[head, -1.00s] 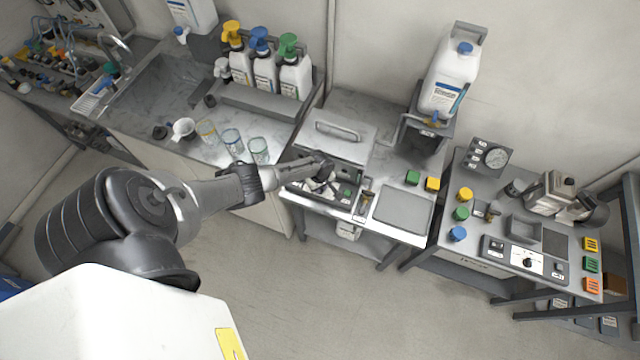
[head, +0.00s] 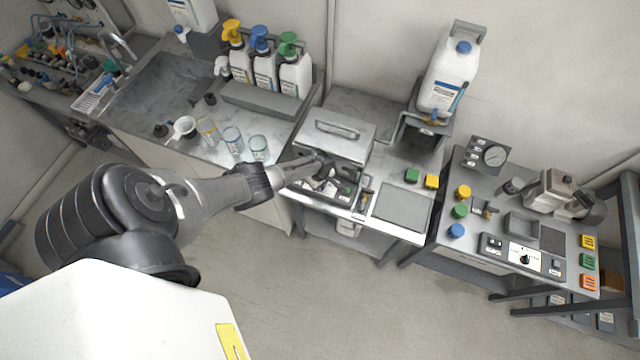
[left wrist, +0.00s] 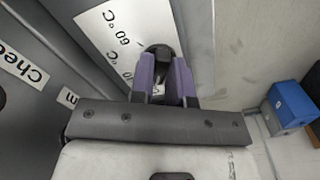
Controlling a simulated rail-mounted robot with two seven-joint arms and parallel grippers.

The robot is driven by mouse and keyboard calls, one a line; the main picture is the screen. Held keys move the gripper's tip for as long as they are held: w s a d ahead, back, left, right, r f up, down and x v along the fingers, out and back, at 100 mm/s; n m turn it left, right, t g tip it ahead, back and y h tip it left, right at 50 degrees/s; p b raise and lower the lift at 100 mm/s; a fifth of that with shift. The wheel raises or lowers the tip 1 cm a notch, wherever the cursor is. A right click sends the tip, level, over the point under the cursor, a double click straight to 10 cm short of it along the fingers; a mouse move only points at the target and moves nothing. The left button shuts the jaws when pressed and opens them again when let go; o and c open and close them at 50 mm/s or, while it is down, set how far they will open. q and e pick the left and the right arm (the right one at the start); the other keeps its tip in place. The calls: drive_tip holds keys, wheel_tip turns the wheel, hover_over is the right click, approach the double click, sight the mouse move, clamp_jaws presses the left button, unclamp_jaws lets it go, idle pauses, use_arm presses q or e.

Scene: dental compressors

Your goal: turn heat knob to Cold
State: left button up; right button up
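The heat knob (left wrist: 158,49) is black and shows in the left wrist view beside a white scale plate (left wrist: 112,32) with "60 °C" printed on it. My left gripper (left wrist: 164,66) has its two purple fingers on either side of the knob, close against it. The fingers look closed on the knob and hide most of it. The word Cold is not visible. In the head view my left gripper (head: 325,166) reaches the front of the grey lidded unit (head: 345,152), and its fingertips and the knob are too small to make out. My right gripper is not in view.
Three cups, including a clear one (head: 258,148), stand left of the gripper. A second station (head: 480,245) with a dial panel stands further right. The floor in front is clear.

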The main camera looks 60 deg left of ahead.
use_arm(q)
drive_tip(key=o, duration=0.4)
drive_tip(key=shift+r, duration=0.1)
drive_tip(key=shift+r+p, duration=0.3)
wheel_tip(320, 180, up, 13)
drive_tip(key=p, duration=0.4)
idle(0.5)
